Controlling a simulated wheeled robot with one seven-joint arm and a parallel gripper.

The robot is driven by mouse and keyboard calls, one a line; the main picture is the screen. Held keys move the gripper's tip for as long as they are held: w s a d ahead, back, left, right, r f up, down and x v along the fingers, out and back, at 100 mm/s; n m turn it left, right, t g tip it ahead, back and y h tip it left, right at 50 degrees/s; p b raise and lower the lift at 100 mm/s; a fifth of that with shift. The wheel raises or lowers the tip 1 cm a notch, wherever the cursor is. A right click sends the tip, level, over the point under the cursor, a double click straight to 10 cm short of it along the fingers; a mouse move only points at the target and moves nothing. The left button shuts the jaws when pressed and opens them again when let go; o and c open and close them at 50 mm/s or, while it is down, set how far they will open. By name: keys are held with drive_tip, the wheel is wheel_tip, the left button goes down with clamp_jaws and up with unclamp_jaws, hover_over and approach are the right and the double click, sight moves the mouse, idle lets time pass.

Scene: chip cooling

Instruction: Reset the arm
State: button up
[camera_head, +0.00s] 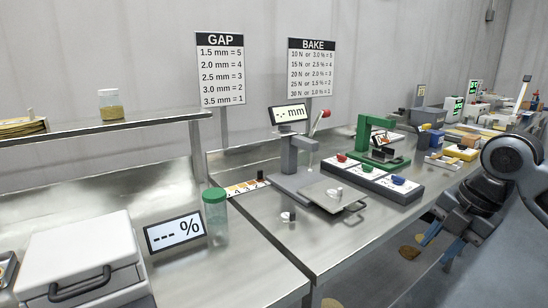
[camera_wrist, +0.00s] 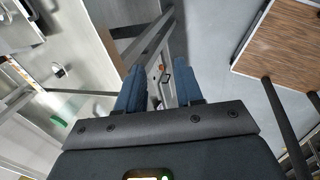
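My gripper (camera_head: 443,242) hangs at the right in the head view, beyond the front edge of the steel bench (camera_head: 352,240) and over the floor. Its two blue fingers also show in the wrist view (camera_wrist: 158,88). They stand apart with nothing between them; the floor and part of a metal frame show through the gap. My grey arm bends down from the right edge of the head view. The gripper touches nothing that I can see.
The bench holds a gauge with a display (camera_head: 290,115), a green press (camera_head: 382,140), a button panel (camera_head: 375,178), a green-lidded jar (camera_head: 216,218) and a white box (camera_head: 80,258). A wooden-topped table (camera_wrist: 285,45) is at right in the wrist view. Open floor lies below the gripper.

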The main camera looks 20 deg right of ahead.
drive_tip(key=w+a+f+m+t+y, duration=0.2)
drive_tip(key=a+m+t, duration=0.35)
drive_tip(key=a, duration=0.85)
drive_tip(key=w+a+f+m+t+y, duration=0.1)
drive_tip(key=w+a+m+t+y, duration=0.15)
drive_tip(key=a+m+t, duration=0.75)
drive_tip(key=s+a+f+m+g+h, duration=0.2)
drive_tip(key=s+f+m+h, duration=0.15)
drive_tip(key=s, duration=0.75)
drive_tip(key=s+a+f+m+g+h, duration=0.25)
drive_tip(key=s+f, duration=0.25)
drive_tip(key=s, duration=0.7)
drive_tip(key=s+d+r, duration=0.2)
drive_tip(key=s+d, duration=0.1)
drive_tip(key=s, duration=0.5)
drive_tip(key=s+d+r, duration=0.2)
drive_tip(key=s+d, duration=0.2)
drive_tip(key=s, duration=0.5)
drive_tip(key=shift+s+d+r+t, duration=0.2)
drive_tip(key=shift+s+r+t, duration=0.1)
drive_tip(key=shift+t, duration=0.1)
